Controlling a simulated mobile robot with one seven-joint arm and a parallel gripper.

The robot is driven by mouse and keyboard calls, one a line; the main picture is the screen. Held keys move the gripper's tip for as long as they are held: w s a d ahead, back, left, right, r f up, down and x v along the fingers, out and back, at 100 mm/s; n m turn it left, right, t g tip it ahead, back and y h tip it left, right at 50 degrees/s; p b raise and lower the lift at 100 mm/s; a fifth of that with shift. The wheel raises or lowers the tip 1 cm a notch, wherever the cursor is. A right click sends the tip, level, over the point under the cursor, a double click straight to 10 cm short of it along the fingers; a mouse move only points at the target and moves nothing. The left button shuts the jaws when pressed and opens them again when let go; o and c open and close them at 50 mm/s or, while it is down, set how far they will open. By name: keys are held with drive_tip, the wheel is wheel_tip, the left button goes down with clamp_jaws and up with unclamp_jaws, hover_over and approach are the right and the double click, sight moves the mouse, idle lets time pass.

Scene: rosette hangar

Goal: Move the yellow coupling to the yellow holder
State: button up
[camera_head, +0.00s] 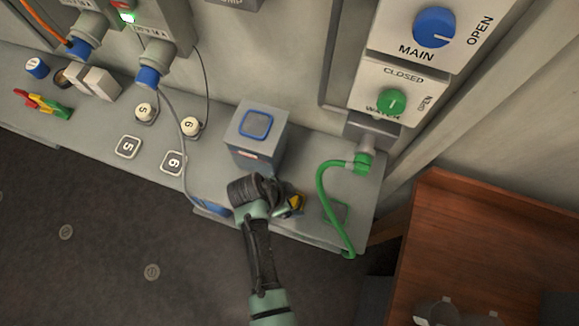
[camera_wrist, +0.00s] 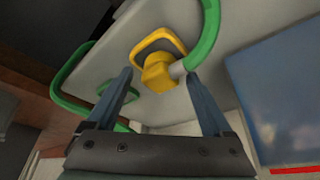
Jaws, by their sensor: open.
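The yellow coupling (camera_wrist: 157,74) is a small blocky piece in the wrist view, with a pale collar and green hose at its right side. The yellow holder (camera_wrist: 176,40) is a square plate with a yellow rim, directly behind the coupling. The coupling overlaps its lower edge; I cannot tell whether it touches or is seated. My gripper (camera_wrist: 158,76) is open, with one finger on each side of the coupling and gaps visible. In the head view, my gripper (camera_head: 284,206) is beside a small yellow patch (camera_head: 296,202), mostly hidden by the wrist.
A grey box (camera_head: 259,143) with a blue-outlined top stands close behind the gripper. A green hose (camera_head: 322,195) loops at the right, over the bench edge. A brown wooden cabinet (camera_head: 480,230) is at the right. Dark floor lies in front of the bench.

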drive_tip(key=b+v, duration=0.1)
drive_tip(key=v, duration=1.2)
